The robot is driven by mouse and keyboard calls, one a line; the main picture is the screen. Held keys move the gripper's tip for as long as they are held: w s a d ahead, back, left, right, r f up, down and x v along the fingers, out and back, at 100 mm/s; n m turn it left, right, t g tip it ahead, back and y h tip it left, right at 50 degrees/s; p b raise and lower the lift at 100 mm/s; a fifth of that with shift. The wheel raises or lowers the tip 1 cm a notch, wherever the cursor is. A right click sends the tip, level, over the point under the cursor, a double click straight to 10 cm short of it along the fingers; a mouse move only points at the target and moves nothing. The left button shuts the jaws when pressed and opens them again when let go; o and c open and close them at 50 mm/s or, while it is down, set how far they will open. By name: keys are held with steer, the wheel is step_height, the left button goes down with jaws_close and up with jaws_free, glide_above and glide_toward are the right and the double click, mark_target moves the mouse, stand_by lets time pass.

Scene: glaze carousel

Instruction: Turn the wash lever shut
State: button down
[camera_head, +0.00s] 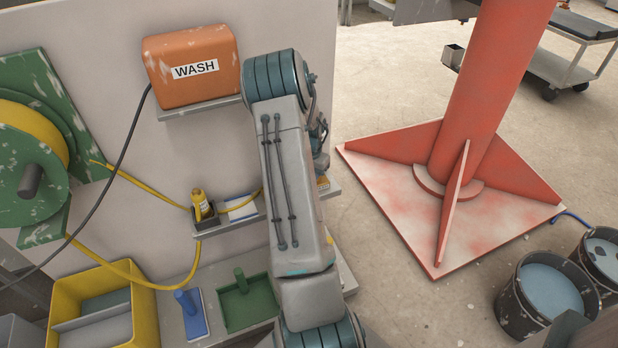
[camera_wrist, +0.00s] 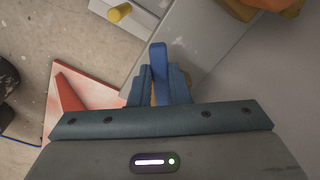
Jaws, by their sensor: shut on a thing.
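In the wrist view a blue lever (camera_wrist: 158,62) stands between the fingers of my gripper (camera_wrist: 160,86). The gripper is shut on it, and the lever's free end sticks out past the fingertips. The lever's base is hidden behind the fingers and palm. In the head view my arm covers the lever and the gripper. The orange box labelled WASH (camera_head: 192,66) is on the pale wall panel, left of my arm.
A green hose reel (camera_head: 35,150) is at the left. A red column base (camera_head: 440,195) stands on the floor to the right, with dark buckets (camera_head: 545,290) nearby.

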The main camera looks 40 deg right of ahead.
steer(key=c, duration=1.4)
jaws_free()
steer(key=shift+o, duration=0.2)
steer(key=shift+r, duration=0.1)
step_height(320, 180, up, 14)
steer(key=p, duration=0.4)
